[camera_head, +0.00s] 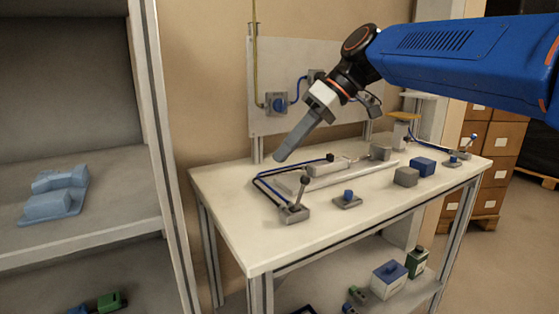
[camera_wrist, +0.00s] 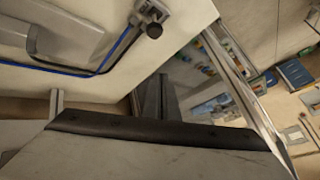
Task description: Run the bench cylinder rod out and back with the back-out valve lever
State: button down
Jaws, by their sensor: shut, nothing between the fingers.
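The bench cylinder (camera_head: 330,168) lies along the white bench, with blue hoses running from its left end. A lever valve (camera_head: 295,213) stands on the bench front left of the cylinder, its dark-knobbed lever (camera_head: 303,187) close to upright. A second lever valve (camera_head: 455,160) is at the bench's right end. I cannot tell from labels which is the back-out valve. My gripper (camera_head: 281,156) is shut and empty, above the bench's back left, apart from both levers. In the wrist view a dark-knobbed lever (camera_wrist: 153,28) shows near the top, beyond the gripper. How far the rod is out is unclear.
A small block with a blue knob (camera_head: 348,199), a grey block (camera_head: 406,177) and a blue block (camera_head: 423,166) sit on the bench. A white back panel (camera_head: 278,60) with fittings stands behind.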

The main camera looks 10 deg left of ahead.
jog(key=d+f+v, duration=0.1)
jog(key=v, duration=0.5)
jog(key=shift+w+d+r, duration=0.15)
jog(key=shift+w+r, duration=0.1)
jog(key=shift+w, duration=0.15)
jog(key=s+d+f+m+t+h, duration=0.2)
jog(key=s+d+f+m, duration=0.2)
jog(key=s+d+f, duration=0.3)
jog(key=s+d+f+m+t+h, duration=0.2)
jog(key=s+d+f+m, duration=0.3)
jog(key=d+f, duration=0.8)
jog(key=s+d+f+m+t+h, duration=0.2)
jog(key=s+d+f+m+h, duration=0.1)
jog(key=s+d+f, duration=0.6)
notch_tip(320, 180, down, 4)
jog(key=shift+d+f+m+t+h, duration=0.1)
jog(key=shift+d+m+t+h, duration=0.3)
jog(key=shift+m, duration=0.5)
jog(key=shift+w, duration=0.1)
